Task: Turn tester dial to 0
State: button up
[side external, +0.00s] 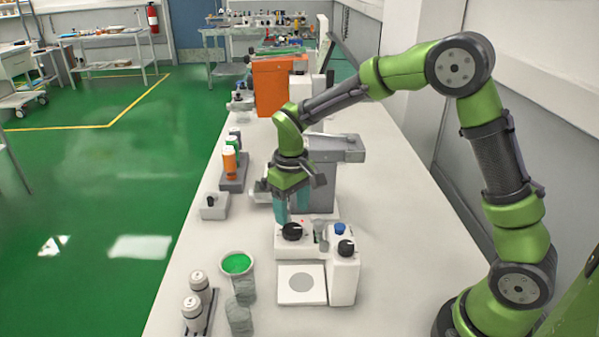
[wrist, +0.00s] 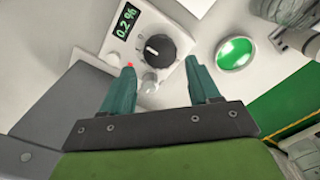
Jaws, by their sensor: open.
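The tester is a white box (wrist: 183,25) with a small display (wrist: 125,22) that reads 0.2 %. Its black round dial (wrist: 160,47) has a white mark on its face toward the left. In the side view the dial (side external: 292,231) sits on the white unit, just under my gripper (side external: 292,216). My gripper points down with its teal fingers apart and nothing between them. In the wrist view my gripper's fingertips (wrist: 160,66) lie to either side of and just short of the dial. I cannot tell the exact height gap.
A smaller grey knob (wrist: 150,82) lies close to the dial. A black knob (side external: 345,247) and a blue knob (side external: 340,229) stand to the right. A cup with a green inside (side external: 237,263) stands front left. A grey machine (side external: 318,185) stands behind my gripper.

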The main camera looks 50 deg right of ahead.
aim_at(292, 228)
notch_tip(292, 228, up, 12)
jog(key=shift+f, duration=0.15)
dwell(0.3)
jog(key=s+r+m+t+y, duration=0.1)
jog(key=s+m+t, duration=0.1)
jog(key=s, duration=0.8)
jog(key=s+d+r+m+t+y, duration=0.1)
jog(key=s+m+t, duration=0.1)
jog(key=s+t, duration=0.3)
jog(key=s, duration=0.4)
jog(key=shift+s+r, duration=0.35)
jog(key=shift+r, duration=0.05)
jog(key=shift+d, duration=0.1)
dwell(0.7)
